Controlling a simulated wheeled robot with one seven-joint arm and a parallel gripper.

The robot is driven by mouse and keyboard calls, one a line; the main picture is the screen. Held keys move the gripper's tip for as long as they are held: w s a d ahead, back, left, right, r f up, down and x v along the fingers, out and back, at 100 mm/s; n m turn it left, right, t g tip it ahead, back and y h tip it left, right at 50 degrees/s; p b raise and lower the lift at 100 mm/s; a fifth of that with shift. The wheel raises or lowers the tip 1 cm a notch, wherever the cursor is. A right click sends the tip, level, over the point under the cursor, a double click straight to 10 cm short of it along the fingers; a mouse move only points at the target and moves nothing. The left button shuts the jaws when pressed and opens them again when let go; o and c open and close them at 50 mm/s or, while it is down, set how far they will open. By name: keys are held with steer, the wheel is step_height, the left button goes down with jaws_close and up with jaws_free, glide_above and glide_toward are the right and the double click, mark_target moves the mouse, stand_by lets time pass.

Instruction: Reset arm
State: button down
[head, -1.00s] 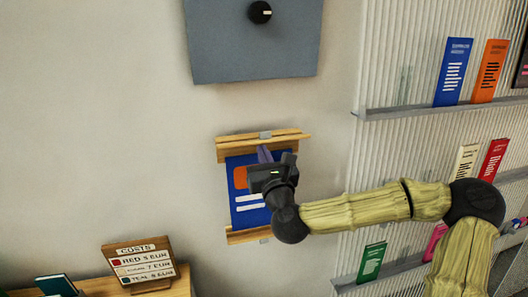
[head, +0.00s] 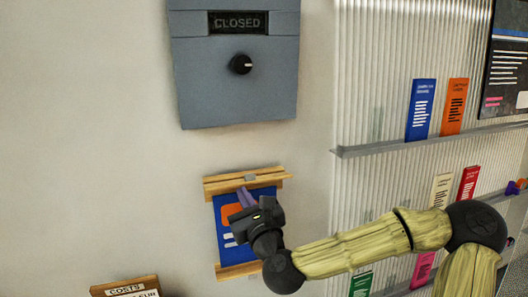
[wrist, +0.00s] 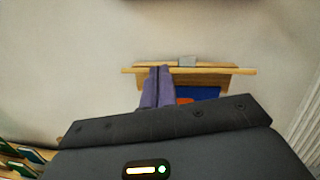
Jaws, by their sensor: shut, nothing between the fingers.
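My gripper (head: 247,197) is in front of a blue poster (head: 226,214) with an orange patch, which hangs in a wooden frame on the wall. Its purple fingers (wrist: 157,88) are together with nothing between them, as the wrist view shows. The wooden top rail (wrist: 220,72) of the frame lies beyond the fingertips in that view. My arm reaches in from the lower right and covers part of the poster. I cannot tell whether the fingers touch the poster.
A grey box (head: 234,85) with a black knob (head: 241,64) and a CLOSED display (head: 238,22) is on the wall above. A ribbed panel at right has shelves (head: 430,139) with coloured booklets. A COSTS sign (head: 126,290) shows at the bottom left. The wall at left is bare.

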steer(key=s+a+f+n+g+b, duration=0.1)
steer(key=s+f+n+g+b, duration=0.2)
steer(key=f+n, duration=0.75)
steer(key=s+a+f+n+g+b, duration=0.15)
steer(key=f+n+g, duration=0.5)
steer(key=f, duration=0.65)
steer(key=s+d+f+n+g+h+b, duration=0.1)
steer(key=s+d+f+n+h, duration=0.15)
steer(key=d+f, duration=0.2)
steer(key=s+d+f+n+g+h+b, duration=0.1)
steer(key=s+d+f+n+h, duration=0.1)
steer(key=d+f+n, duration=0.3)
steer(key=s+d+r+n+g+h+b, duration=0.1)
steer(key=s+d+n+h, duration=0.1)
steer(key=s+d, duration=0.2)
steer(key=s+d+r+n+g+h+b, duration=0.1)
steer(key=s+d, duration=0.4)
steer(key=d, duration=0.5)
steer(key=shift+d+r+n+g+h+b, duration=0.4)
steer(key=shift+n+g+b, duration=0.25)
steer(key=shift+g+b, duration=0.1)
